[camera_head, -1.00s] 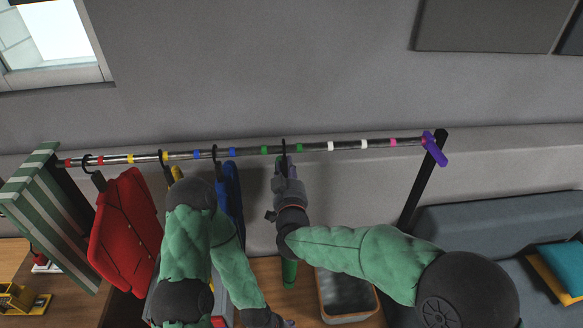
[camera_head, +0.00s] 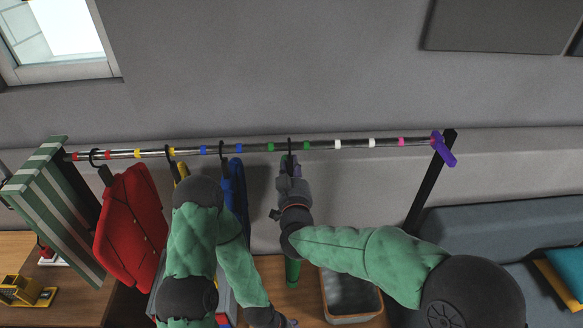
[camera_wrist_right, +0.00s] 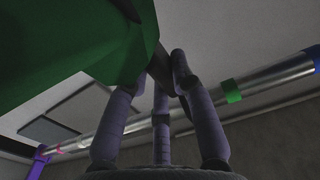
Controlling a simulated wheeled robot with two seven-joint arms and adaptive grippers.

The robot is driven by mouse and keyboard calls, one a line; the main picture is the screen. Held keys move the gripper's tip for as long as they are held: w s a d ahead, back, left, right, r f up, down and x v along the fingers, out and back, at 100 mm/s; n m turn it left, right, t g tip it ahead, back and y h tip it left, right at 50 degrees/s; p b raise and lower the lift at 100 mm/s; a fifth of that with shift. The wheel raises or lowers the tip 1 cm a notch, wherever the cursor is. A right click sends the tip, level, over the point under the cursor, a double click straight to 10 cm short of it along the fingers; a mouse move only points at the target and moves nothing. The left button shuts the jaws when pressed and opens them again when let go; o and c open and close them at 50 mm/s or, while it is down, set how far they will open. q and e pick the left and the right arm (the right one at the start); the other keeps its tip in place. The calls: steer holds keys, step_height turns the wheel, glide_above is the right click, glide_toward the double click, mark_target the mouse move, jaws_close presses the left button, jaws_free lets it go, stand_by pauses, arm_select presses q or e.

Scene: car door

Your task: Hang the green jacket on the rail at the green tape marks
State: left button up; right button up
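The green jacket (camera_wrist_right: 75,45) fills the upper left of the right wrist view. In the head view only a green strip of it (camera_head: 292,271) shows below my right arm, which hides the rest. Its dark hanger hook (camera_head: 289,147) is at the rail (camera_head: 325,144), between the two green tape marks (camera_head: 270,147) (camera_head: 306,145), and appears to be over the bar. My right gripper (camera_head: 291,168) is just below the hook, its fingers closed around the dark hanger neck (camera_wrist_right: 158,66). My left gripper (camera_head: 284,322) is low at the bottom edge, its fingers mostly cut off.
A red jacket (camera_head: 131,228) and a blue garment (camera_head: 235,195) hang left of the green marks. A striped panel (camera_head: 60,200) stands at the left rail end. A purple clamp (camera_head: 443,149) is at the right end. A grey bin (camera_head: 350,298) sits below. Rail right of the hook is empty.

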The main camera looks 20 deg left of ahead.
steer(key=o, duration=0.4)
steer(key=shift+r, duration=0.15)
steer(key=shift+o, duration=0.2)
steer(key=shift+f, duration=0.2)
steer(key=v, duration=1.2)
steer(key=shift+r, duration=0.15)
